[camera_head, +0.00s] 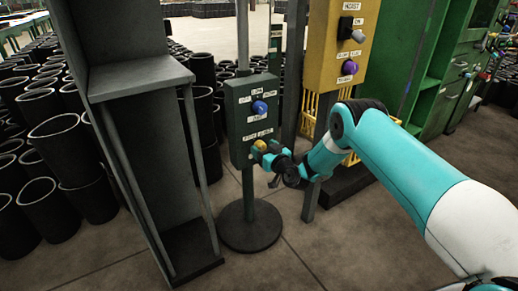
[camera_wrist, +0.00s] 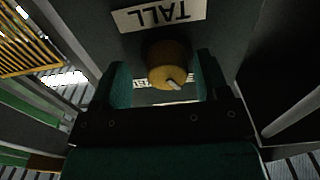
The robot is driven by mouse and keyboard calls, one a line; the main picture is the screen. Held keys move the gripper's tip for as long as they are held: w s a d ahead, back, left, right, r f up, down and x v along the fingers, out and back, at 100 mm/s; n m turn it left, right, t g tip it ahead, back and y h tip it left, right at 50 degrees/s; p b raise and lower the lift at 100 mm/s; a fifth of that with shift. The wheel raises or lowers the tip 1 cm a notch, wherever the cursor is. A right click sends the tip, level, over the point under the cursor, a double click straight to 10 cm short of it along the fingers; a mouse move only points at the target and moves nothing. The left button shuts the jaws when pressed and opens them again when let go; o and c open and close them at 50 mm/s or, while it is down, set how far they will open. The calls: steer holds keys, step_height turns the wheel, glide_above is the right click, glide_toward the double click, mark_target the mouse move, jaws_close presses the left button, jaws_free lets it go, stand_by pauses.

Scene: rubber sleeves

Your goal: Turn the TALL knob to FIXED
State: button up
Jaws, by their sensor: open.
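The yellow knob (camera_wrist: 168,68) sits on a dark green panel between my gripper's two fingers in the wrist view. A TALL label (camera_wrist: 158,14) shows upside down above it there. A white mark on the knob points down and slightly right in that view. Another label (camera_wrist: 150,84) beyond the knob is partly hidden and hard to read. My gripper (camera_wrist: 162,66) is open, with a finger on each side of the knob and visible gaps. In the head view, the yellow knob (camera_head: 260,145) is low on the panel (camera_head: 235,118), with my gripper (camera_head: 265,152) right at it.
A blue knob (camera_head: 259,107) with labels is above on the same panel. A yellow panel (camera_head: 325,60) with a black switch (camera_head: 345,28) and purple knob (camera_head: 349,67) stands to the right. A dark grey stand (camera_head: 140,75) is close on the left. Black sleeves (camera_head: 60,145) crowd the far left.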

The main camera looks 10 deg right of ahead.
steer(key=shift+a, duration=0.35)
steer(key=shift+c, duration=1)
steer(key=c, duration=0.7)
steer(key=m, duration=0.6)
steer(key=shift+b, duration=0.4)
steer(key=m, duration=0.5)
steer(key=shift+f+m, duration=0.1)
steer(key=shift+m, duration=0.3)
steer(key=o, duration=0.9)
